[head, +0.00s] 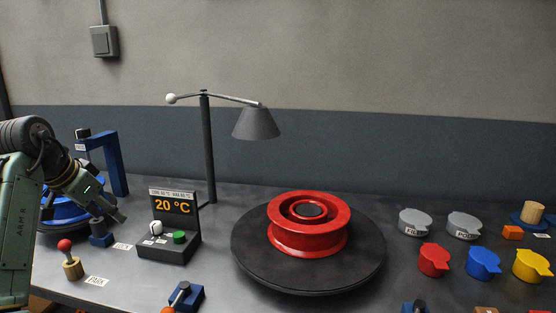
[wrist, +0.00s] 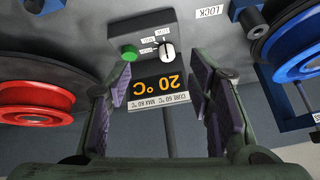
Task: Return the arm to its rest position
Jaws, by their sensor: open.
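My arm (head: 18,210) stands at the left edge of the head view, bent at the elbow. Its gripper (head: 112,210) points down and right, in front of the blue post and left of the control box. In the wrist view my gripper (wrist: 163,88) is open, with two purple-padded fingers apart and nothing between them. The control box (head: 168,250) reads 20 °C. In the wrist view, which is upside down, its display (wrist: 162,90) shows beyond the fingers, with a green button (wrist: 128,53) and white knob (wrist: 167,51).
A red rim (head: 310,235) lies on a black turntable (head: 262,278). A lamp (head: 256,123) overhangs behind. A blue clamp frame (head: 117,165) and a red-knobbed lever (head: 72,268) are near my arm. Grey, red, blue and yellow cups (head: 484,262) stand at right.

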